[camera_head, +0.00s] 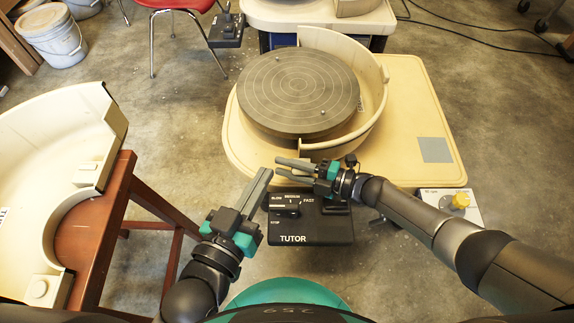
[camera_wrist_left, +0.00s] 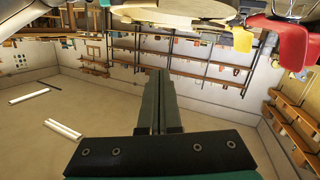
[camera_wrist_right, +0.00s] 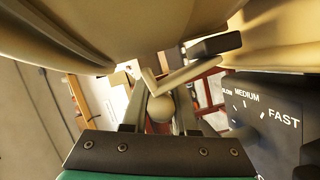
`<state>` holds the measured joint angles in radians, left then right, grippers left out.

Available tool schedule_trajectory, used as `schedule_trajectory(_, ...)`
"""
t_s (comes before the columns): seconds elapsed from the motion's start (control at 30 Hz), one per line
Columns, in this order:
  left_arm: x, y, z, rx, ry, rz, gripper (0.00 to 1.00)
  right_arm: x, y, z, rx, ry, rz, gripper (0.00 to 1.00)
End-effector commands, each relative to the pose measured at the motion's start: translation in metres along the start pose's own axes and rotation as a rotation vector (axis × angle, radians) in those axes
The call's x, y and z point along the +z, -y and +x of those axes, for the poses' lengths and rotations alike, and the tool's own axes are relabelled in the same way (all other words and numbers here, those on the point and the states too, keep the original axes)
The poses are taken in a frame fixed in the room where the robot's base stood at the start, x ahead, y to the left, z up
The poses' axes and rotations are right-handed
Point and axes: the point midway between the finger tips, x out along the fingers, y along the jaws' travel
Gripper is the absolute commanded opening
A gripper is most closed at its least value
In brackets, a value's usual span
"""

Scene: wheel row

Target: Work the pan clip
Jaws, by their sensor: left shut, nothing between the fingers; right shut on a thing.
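The beige splash pan half (camera_head: 375,95) stands around the right side of the grey wheel head (camera_head: 298,90). My right gripper (camera_head: 278,168) is at the front edge of the wheel table, just below the pan's near end. In the right wrist view its fingers (camera_wrist_right: 158,100) are shut on a small beige round knob (camera_wrist_right: 160,112).
The black TUTOR speed box (camera_head: 305,218) sits right below my right gripper and shows in the right wrist view (camera_wrist_right: 265,115). A second pan half (camera_head: 30,130) lies on the brown stand (camera_head: 118,180) at the left.

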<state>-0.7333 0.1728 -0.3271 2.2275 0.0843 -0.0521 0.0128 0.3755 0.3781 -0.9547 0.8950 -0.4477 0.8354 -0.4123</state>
Motion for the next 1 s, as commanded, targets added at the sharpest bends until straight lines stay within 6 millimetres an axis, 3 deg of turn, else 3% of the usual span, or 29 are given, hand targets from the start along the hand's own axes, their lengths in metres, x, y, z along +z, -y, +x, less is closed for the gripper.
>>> schedule_trajectory(0.33,-0.0048,-0.006,-0.0043,0.014,-0.084,-0.019,0.0,-0.0068,0.0094,-0.003,0.09,0.002,-0.219,0.0)
schedule_trajectory(0.77,-0.0045,-0.0058,-0.0041,0.013,-0.082,-0.019,0.0,-0.0081,0.0108,-0.0036,0.104,0.002,-0.253,0.0)
schedule_trajectory(0.8,-0.0044,-0.0057,-0.004,0.013,-0.081,-0.019,0.0,-0.0081,0.0108,-0.0036,0.104,0.002,-0.253,0.3)
schedule_trajectory(0.9,-0.0044,-0.0057,-0.004,0.013,-0.081,-0.019,0.0,-0.0081,0.0108,-0.0037,0.103,0.002,-0.253,0.39)
schedule_trajectory(1.0,-0.0043,-0.0056,-0.004,0.013,-0.081,-0.019,0.0,-0.0081,0.0107,-0.0036,0.103,0.002,-0.253,0.39)
